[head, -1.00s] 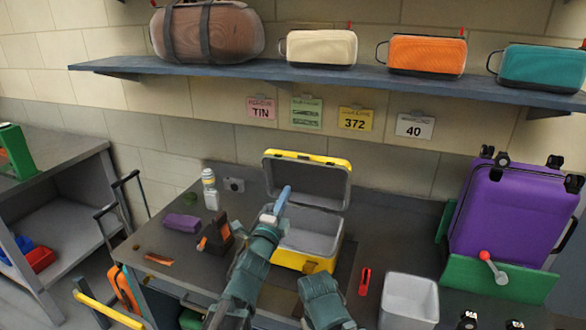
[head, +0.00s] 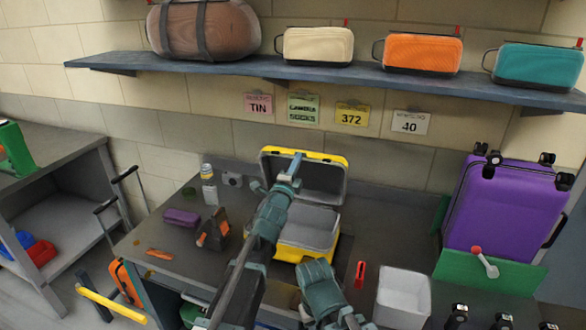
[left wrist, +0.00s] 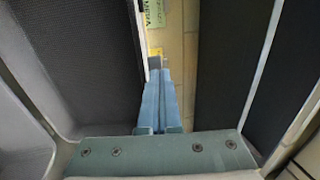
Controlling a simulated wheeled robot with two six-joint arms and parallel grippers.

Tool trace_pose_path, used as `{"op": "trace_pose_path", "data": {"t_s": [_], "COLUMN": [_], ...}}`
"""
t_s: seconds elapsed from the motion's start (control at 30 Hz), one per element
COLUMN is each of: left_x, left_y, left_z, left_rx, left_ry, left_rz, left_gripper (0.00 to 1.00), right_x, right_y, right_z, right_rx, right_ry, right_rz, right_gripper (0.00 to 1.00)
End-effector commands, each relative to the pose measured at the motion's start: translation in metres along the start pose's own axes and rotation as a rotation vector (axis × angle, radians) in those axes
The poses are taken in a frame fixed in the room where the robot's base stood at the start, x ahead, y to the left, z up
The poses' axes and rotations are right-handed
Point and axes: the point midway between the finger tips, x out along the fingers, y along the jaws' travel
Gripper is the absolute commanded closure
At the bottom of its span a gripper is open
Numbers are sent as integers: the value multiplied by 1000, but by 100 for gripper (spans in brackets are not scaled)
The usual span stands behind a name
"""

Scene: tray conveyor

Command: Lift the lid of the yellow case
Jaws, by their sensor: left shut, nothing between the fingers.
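The yellow case (head: 290,255) stands on the grey workbench, its base open and showing an empty-looking grey inside. Its lid (head: 325,174), grey inside with a yellow rim, stands upright at the back. My left gripper (head: 295,162) is shut and empty, its blue fingers pointing up in front of the lid's left part. I cannot tell whether they touch it. In the left wrist view the shut fingers (left wrist: 160,100) point between dark grey surfaces. My right arm shows at the bottom middle of the head view, but its fingers do not show.
A purple suitcase (head: 510,210) stands on the right. A white bin (head: 404,300) and a red tag (head: 360,274) lie right of the case. A bottle (head: 208,186), a purple item (head: 181,217) and a dark block (head: 213,230) are left. A shelf (head: 330,72) holds bags above.

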Motion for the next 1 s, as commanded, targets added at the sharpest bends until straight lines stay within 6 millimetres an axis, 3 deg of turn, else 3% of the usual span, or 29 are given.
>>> {"op": "trace_pose_path", "data": {"t_s": [0.67,1.0], "left_x": [10,39], "left_y": [0,-1], "left_z": [0,0], "left_rx": [0,-1], "left_ry": [0,1], "left_rz": [0,-1], "left_gripper": [100,100], "right_x": [-2,-10], "right_y": [0,1], "right_z": [0,1], "right_rx": [0,0], "right_ry": [0,0], "right_rz": [0,0], "right_gripper": [100,100]}}
